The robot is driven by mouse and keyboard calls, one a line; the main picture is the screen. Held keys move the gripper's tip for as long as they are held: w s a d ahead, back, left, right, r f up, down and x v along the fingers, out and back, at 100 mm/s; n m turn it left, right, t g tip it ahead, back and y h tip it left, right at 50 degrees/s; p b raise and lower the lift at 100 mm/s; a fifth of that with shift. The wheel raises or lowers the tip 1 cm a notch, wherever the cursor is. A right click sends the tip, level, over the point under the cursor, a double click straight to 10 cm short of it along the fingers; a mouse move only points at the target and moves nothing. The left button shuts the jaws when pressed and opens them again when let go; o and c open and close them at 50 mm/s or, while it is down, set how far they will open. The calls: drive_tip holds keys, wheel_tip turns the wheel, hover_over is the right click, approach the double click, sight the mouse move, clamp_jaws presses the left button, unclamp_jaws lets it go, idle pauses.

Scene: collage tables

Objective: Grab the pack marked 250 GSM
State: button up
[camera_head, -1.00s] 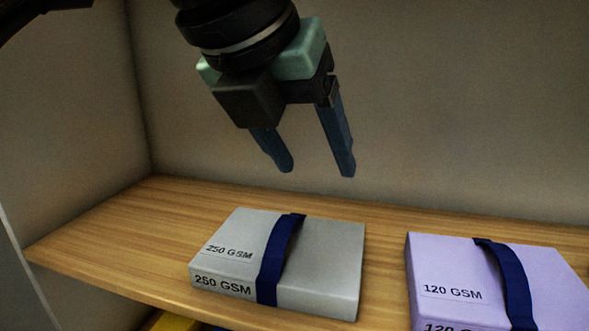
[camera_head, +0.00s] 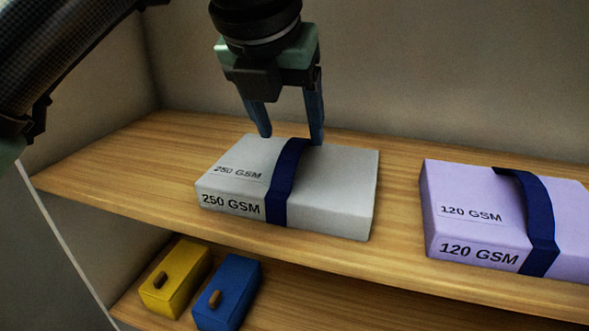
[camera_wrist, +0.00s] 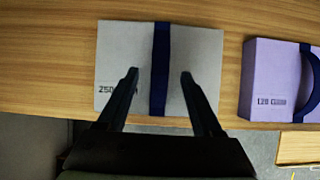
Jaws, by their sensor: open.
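The grey pack marked 250 GSM (camera_head: 335,190) lies flat on the upper wooden shelf, with a dark blue band (camera_head: 287,180) around its middle. It also shows in the wrist view (camera_wrist: 205,60). My gripper (camera_head: 291,140) is open and empty, pointing down above the pack. In the wrist view its two fingers (camera_wrist: 159,73) appear on either side of the band, over the pack. I cannot tell the exact height between the fingertips and the pack.
A lilac pack marked 120 GSM (camera_head: 475,215) with a blue band lies to the right on the same shelf (camera_head: 110,165), a gap between them. A yellow box (camera_head: 180,280) and a blue box (camera_head: 232,290) sit on the lower shelf. The upper shelf's left end is clear.

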drive_tip(key=x, duration=0.2)
drive_tip(key=shift+w+d+f+b, duration=0.1)
drive_tip(key=shift+w+f+b, duration=0.1)
drive_tip(key=shift+f+b, duration=0.15)
drive_tip(key=shift+s+r, duration=0.1)
drive_tip(key=shift+c, duration=0.4)
clamp_jaws()
idle(0.5)
drive_tip(key=shift+r, duration=0.1)
